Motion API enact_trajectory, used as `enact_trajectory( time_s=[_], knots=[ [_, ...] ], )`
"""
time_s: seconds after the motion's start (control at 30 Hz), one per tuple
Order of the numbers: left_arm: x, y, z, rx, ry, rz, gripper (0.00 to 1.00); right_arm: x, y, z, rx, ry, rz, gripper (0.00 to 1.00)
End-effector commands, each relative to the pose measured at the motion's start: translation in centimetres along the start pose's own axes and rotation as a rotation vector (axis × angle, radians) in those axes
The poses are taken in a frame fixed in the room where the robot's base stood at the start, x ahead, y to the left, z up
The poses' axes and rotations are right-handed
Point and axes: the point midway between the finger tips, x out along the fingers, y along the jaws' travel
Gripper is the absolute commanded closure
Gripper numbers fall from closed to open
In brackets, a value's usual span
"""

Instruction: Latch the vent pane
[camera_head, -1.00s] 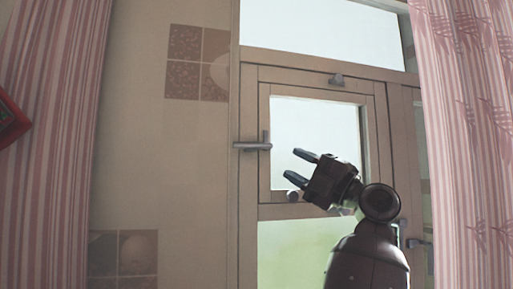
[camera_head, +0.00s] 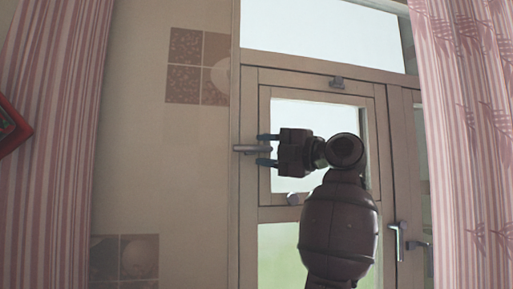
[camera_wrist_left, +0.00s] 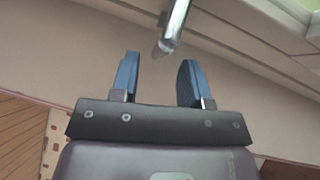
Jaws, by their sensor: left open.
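The vent pane (camera_head: 287,112) is a small framed light in the upper part of the brown window, and it looks closed or nearly so. Its grey metal handle (camera_head: 243,149) sits on the left side of the frame, with a bar lying level; the rest is partly hidden by my fingers. My left gripper (camera_head: 267,150) is open, pointing left, one blue finger above the bar and one below. In the left wrist view the metal handle (camera_wrist_left: 175,27) comes down from the top, its end between the tips of my open gripper (camera_wrist_left: 160,64). I see no clear contact.
Another handle (camera_head: 400,240) is at lower right. Striped pink curtains (camera_head: 60,140) hang on both sides.

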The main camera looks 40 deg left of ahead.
Motion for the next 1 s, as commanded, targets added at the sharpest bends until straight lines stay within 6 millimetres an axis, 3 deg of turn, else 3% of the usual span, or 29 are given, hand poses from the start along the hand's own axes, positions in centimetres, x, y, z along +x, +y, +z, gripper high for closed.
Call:
enact_trajectory(
  time_s=[0.2,0.57,0.87,1.0],
  knots=[
    [2.1,0.0,0.0,0.0,-0.001,0.001,0.58,0.0,0.0,-0.4,0.0,0.004,0.0,0.45],
    [2.5,0.0,0.0,0.001,-0.001,0.001,0.58,0.5,-0.1,-1.1,-0.001,0.018,-0.003,0.45],
    [2.5,0.0,0.0,0.001,-0.001,0.0,1.0,0.4,-0.1,-1.0,0.001,0.016,-0.002,0.45],
    [2.5,0.0,0.0,0.001,-0.001,0.0,1.0,0.2,-0.1,-0.7,0.002,0.01,-0.001,0.45]
  ],
)
